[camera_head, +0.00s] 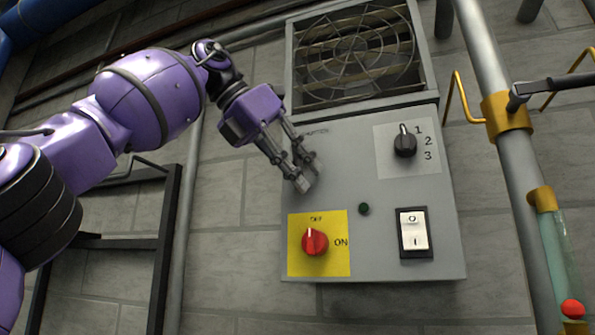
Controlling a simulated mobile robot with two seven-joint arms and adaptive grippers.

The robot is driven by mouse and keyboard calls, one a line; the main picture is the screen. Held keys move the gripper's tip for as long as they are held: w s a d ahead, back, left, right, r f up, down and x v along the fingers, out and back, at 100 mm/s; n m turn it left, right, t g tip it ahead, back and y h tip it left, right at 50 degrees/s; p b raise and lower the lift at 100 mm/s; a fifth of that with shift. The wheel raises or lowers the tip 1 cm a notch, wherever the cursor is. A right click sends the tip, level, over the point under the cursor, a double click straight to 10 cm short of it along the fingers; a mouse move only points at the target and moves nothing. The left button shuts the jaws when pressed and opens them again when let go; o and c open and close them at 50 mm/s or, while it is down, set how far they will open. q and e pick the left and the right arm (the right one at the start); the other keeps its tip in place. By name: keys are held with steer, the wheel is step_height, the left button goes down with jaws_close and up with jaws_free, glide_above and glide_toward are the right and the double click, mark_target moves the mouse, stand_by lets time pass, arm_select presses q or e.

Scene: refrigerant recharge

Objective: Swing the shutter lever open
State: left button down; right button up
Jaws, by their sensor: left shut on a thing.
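A grey control box (380,235) is on the wall, with a fan (358,50) behind a wire guard in its upper part. My left gripper (306,172) reaches in from the left, its fingers at the upper left of the box's front panel, just below a small, partly covered label. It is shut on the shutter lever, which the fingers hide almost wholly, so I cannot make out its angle. My right gripper is out of view.
A red knob (314,242) on a yellow plate, a black selector (404,143) marked 1 to 3, a small dark green button (364,209) and a white rocker switch (414,232) sit nearby on the panel. A grey pipe (520,165) with a black-handled valve (550,88) stands at right.

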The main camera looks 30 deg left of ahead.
arm_select(q)
steer(key=c, duration=2)
jaws_free()
steer(key=shift+s+a+r, duration=0.1)
steer(key=shift+s+r, duration=0.25)
steer(key=s+a, duration=0.5)
steer(key=s, duration=0.6)
steer(key=shift+a, duration=0.1)
